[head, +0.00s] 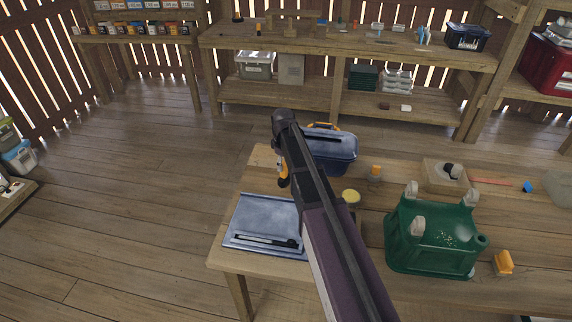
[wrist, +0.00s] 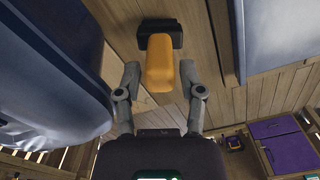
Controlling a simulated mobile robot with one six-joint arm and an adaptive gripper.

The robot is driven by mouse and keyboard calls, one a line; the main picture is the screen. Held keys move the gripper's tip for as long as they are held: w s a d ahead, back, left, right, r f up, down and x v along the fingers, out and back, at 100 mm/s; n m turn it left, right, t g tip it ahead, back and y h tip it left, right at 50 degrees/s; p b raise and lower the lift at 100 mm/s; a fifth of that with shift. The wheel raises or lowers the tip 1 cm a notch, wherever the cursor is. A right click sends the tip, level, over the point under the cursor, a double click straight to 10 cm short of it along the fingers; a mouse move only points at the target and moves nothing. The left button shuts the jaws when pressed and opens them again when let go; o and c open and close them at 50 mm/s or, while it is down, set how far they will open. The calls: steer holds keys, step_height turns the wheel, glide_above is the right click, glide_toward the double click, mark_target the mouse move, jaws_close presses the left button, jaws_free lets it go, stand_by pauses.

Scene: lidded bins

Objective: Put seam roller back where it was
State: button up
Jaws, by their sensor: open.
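An orange-handled tool with a black end, which looks like the seam roller (wrist: 160,62), lies on the wooden table in the wrist view. My gripper (wrist: 160,70) is open, with one finger on each side of the orange handle. Gaps show between handle and fingers, and I cannot tell how far the fingers reach down around it. In the head view the orange and black tool (head: 283,173) shows just left of my arm, between the blue bin (head: 335,152) and the flat blue-grey lid (head: 255,218).
The blue bin (wrist: 45,70) stands close on the left in the wrist view, and the lid (wrist: 275,30) lies on the right. A green container (head: 432,240), a yellow round item (head: 351,196) and an orange-capped bottle (head: 375,173) stand right of my arm. Shelves line the back wall.

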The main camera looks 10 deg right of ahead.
step_height(320, 180, up, 12)
steer(key=p, duration=1.1)
steer(key=shift+f, duration=0.2)
stand_by(0.4)
steer(key=shift+s, duration=0.1)
steer(key=s+m, duration=0.9)
steer(key=s, duration=1.3)
steer(key=shift+s+d, duration=0.4)
steer(key=shift+d, duration=0.05)
